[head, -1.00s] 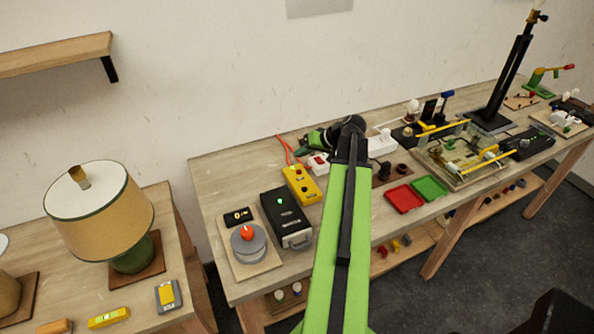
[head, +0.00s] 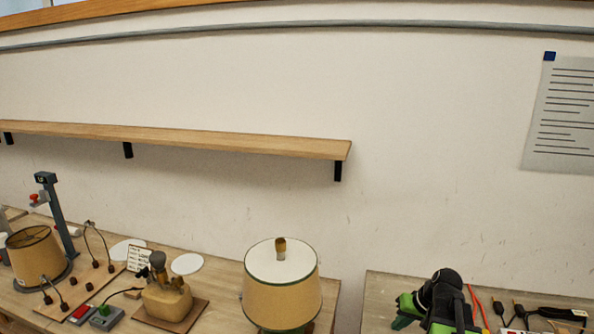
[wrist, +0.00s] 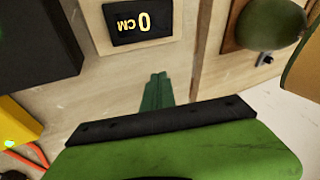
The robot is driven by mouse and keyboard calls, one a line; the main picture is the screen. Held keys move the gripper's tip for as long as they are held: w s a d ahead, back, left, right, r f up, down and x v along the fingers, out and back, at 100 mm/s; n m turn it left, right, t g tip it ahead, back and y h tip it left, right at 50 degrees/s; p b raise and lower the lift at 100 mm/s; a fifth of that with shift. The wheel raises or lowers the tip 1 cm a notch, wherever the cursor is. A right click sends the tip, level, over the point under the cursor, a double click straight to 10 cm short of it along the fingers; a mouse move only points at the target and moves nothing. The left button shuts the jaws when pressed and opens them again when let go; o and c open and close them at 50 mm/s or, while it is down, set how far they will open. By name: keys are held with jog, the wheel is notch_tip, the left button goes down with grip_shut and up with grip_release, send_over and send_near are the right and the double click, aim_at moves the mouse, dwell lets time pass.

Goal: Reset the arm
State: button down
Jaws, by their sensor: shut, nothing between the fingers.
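My arm shows at the lower right of the head view, with a black wrist joint and green links. My gripper (head: 401,316) points left and down there, over the left end of the right workbench (head: 385,290). In the wrist view its two dark green fingers (wrist: 157,82) lie together, shut and empty. They point toward a black display reading 0 CM (wrist: 142,22), shown upside down, on a wooden board. The fingers appear apart from it; the height above the bench is hard to judge.
A lamp with a tan shade (head: 282,295) stands on the left bench, left of my gripper. A long wall shelf (head: 200,139) hangs above. Red cable (head: 477,308) and black leads lie right of the arm. A black box (wrist: 35,45) shows in the wrist view.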

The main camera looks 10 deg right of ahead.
jog(key=s+a+f+n+g+h, duration=0.1)
jog(key=s+a+g, duration=0.1)
jog(key=a, duration=0.9)
jog(key=s+a+f+n+g+h, duration=0.1)
jog(key=s+a+n+h, duration=0.1)
jog(key=a, duration=0.8)
jog(key=shift+s+a+g, duration=0.35)
jog(key=shift+s+g, duration=0.05)
jog(key=shift+s, duration=0.1)
